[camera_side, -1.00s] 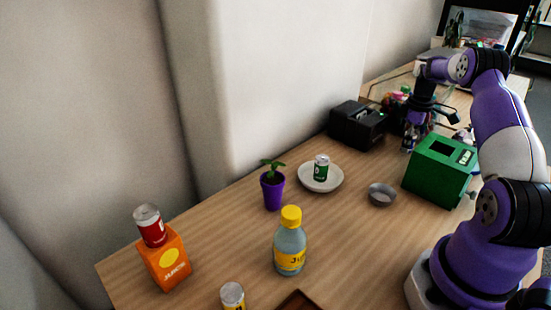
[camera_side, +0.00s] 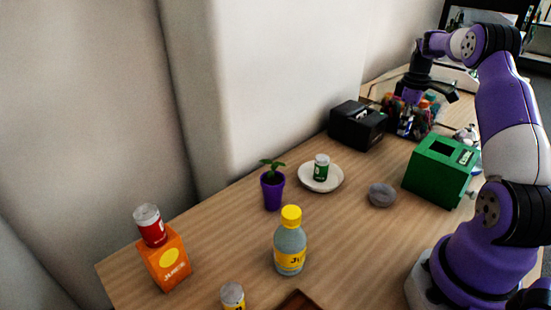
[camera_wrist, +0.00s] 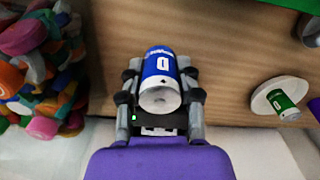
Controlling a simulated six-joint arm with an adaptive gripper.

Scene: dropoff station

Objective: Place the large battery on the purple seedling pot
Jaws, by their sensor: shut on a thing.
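In the wrist view the large battery (camera_wrist: 160,79), a blue cylinder with a white mark and a grey end, sits between the fingers of my gripper (camera_wrist: 160,92), which is shut on it. In the side view my gripper (camera_side: 404,119) is at the far end of the table, in front of the container of colourful items, and the battery is too small to make out clearly. The purple seedling pot (camera_side: 272,192) stands upright mid-table with a green plant in it.
A black device (camera_side: 357,125), a white plate (camera_side: 334,184) with a green can (camera_side: 321,167), a grey bowl (camera_side: 382,195) and a green box (camera_side: 436,172) stand between. A yellow-capped bottle (camera_side: 290,247) is nearer. Colourful items (camera_wrist: 42,75) lie left of my gripper in the wrist view.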

